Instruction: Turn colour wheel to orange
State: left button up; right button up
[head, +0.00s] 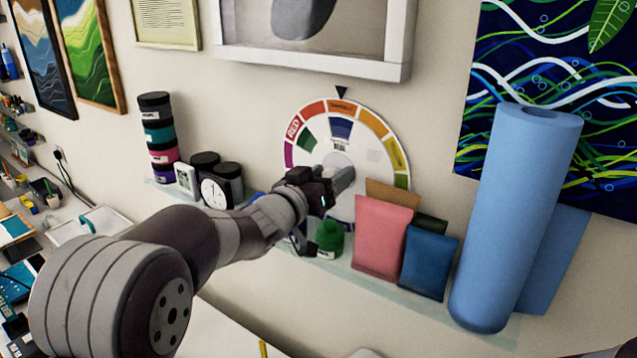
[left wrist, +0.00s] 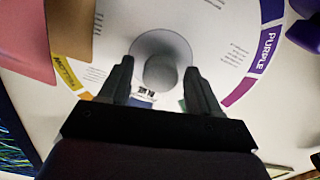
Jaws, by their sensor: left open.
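The colour wheel (head: 375,142) hangs on the wall above a shelf. A black pointer (head: 341,92) sits at its top edge, over an orange segment with small lettering. The red segment is to the left of the pointer and yellow to the right. My left gripper (head: 338,180) is at the wheel's lower middle and hides part of it. In the left wrist view the open left gripper (left wrist: 158,68) has one finger on each side of the grey centre knob (left wrist: 160,73). I cannot tell whether the fingers touch it. The right gripper is not in view.
The shelf holds stacked jars (head: 157,135), a clock (head: 214,193), a green bottle (head: 329,238), a pink pouch (head: 380,236) and a blue pouch (head: 428,262). A blue roll (head: 515,215) stands at the right. The pouches sit close below the wheel.

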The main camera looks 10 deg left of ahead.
pick_arm(q)
jog(key=b+v, duration=0.3)
jog(key=v, duration=0.9)
jog(key=shift+s+b, duration=0.25)
jog(key=shift+b, duration=0.05)
jog(key=shift+a, duration=0.1)
